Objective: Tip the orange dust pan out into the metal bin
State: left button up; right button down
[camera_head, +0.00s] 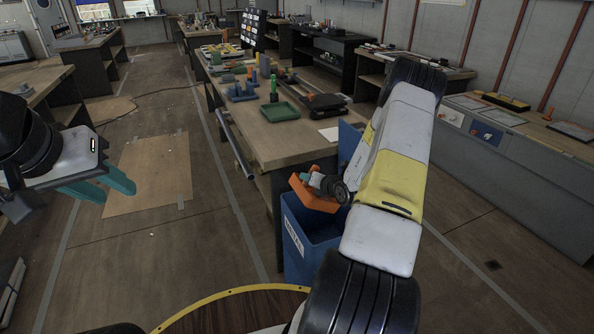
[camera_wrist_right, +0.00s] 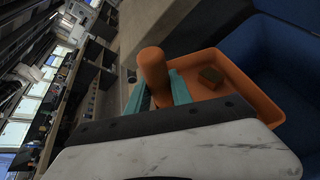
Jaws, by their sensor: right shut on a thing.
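The orange dust pan (camera_head: 308,197) is over the open top of a blue bin (camera_head: 299,258) in the head view. The bin has a white label (camera_head: 293,238), too small to read surely. My right gripper (camera_head: 322,183) is shut on the pan's handle; the right wrist view shows the orange handle (camera_wrist_right: 153,70) between the teal fingers (camera_wrist_right: 158,92). In that view a small brown block (camera_wrist_right: 212,76) lies inside the pan (camera_wrist_right: 258,98). My arm hides part of the bin in the head view. My left gripper (camera_head: 108,187) is open and empty, at the left over the floor.
A wooden workbench (camera_head: 285,140) stands just behind the bin, with a green tray (camera_head: 281,111), a green bottle (camera_head: 273,88) and several small parts on it. Grey cabinets (camera_head: 520,160) line the right wall. The floor at left is mostly clear, with a taped brown sheet (camera_head: 150,165).

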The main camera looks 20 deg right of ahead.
jog(key=shift+a+r+m+y, duration=0.2)
jog(key=shift+r+m+y, duration=0.2)
jog(key=shift+m, duration=0.1)
jog(key=shift+d+m+y, duration=0.2)
jog(key=shift+m+y, duration=0.5)
jog(key=shift+m, duration=0.1)
jog(key=m+y, duration=0.1)
jog(key=m+t+y, duration=0.1)
jog(key=m, duration=0.1)
jog(key=shift+d+r, duration=0.15)
jog(key=shift+r, duration=0.05)
jog(key=d+f+m+t+y, duration=0.2)
jog(key=d+m+t, duration=0.1)
jog(key=d+m, duration=0.4)
jog(key=m, duration=0.3)
jog(key=shift+w+f+m+t+y, duration=0.15)
jog(key=shift+w+m+t+y, duration=0.15)
jog(key=shift+m+t, duration=0.1)
